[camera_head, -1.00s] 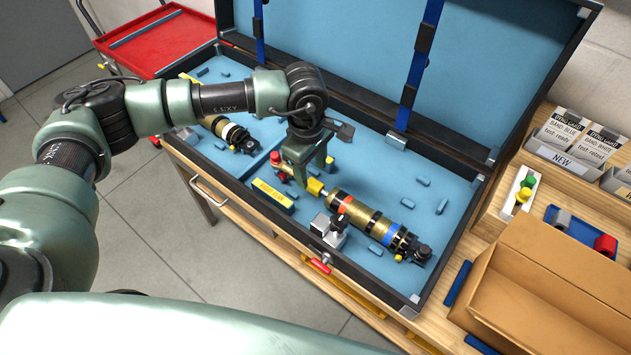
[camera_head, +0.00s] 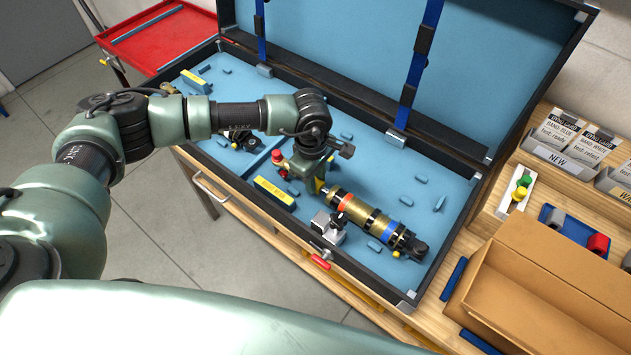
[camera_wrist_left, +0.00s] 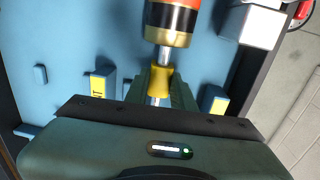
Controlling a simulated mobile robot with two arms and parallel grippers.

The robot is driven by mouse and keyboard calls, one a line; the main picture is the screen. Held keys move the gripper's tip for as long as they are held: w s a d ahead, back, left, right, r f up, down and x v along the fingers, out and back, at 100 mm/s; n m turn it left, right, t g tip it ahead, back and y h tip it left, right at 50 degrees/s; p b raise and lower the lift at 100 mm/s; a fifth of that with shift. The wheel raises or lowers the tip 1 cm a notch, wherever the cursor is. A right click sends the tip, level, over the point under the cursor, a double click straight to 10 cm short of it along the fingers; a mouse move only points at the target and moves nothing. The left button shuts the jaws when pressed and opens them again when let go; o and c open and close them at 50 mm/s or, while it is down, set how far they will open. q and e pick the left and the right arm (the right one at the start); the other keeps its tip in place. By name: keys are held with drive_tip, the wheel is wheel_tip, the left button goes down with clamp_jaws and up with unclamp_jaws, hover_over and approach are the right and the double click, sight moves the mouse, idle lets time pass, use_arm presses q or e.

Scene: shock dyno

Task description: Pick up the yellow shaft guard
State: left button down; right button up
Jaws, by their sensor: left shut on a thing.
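The yellow shaft guard (camera_wrist_left: 160,78) sits around the bright shaft of a gold damper, between my gripper's fingers in the left wrist view. In the head view only a sliver of the guard (camera_head: 319,185) shows beside the fingers. The damper (camera_head: 375,222), with red, black and blue bands, lies in the blue-lined case. My left gripper (camera_head: 316,182) is shut on the guard at the damper's shaft end; it also shows in the left wrist view (camera_wrist_left: 160,92). The fingertips are partly hidden in the head view. My right gripper is not in view.
A clamp block (camera_head: 328,228) with a red handle stands beside the damper. A yellow labelled block (camera_head: 274,192) and a red knob (camera_head: 277,155) are close to the gripper's left. The open case lid (camera_head: 350,50) rises behind. A cardboard box (camera_head: 540,285) is at right.

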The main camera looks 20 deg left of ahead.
use_arm(q)
drive_tip(key=shift+r, duration=0.1)
wheel_tip(320, 180, up, 20)
drive_tip(key=b, duration=0.4)
drive_tip(key=shift+b, duration=0.35)
wheel_tip(320, 180, up, 5)
drive_tip(key=shift+f+p, duration=0.1)
drive_tip(key=shift+p, duration=1.15)
idle(1.0)
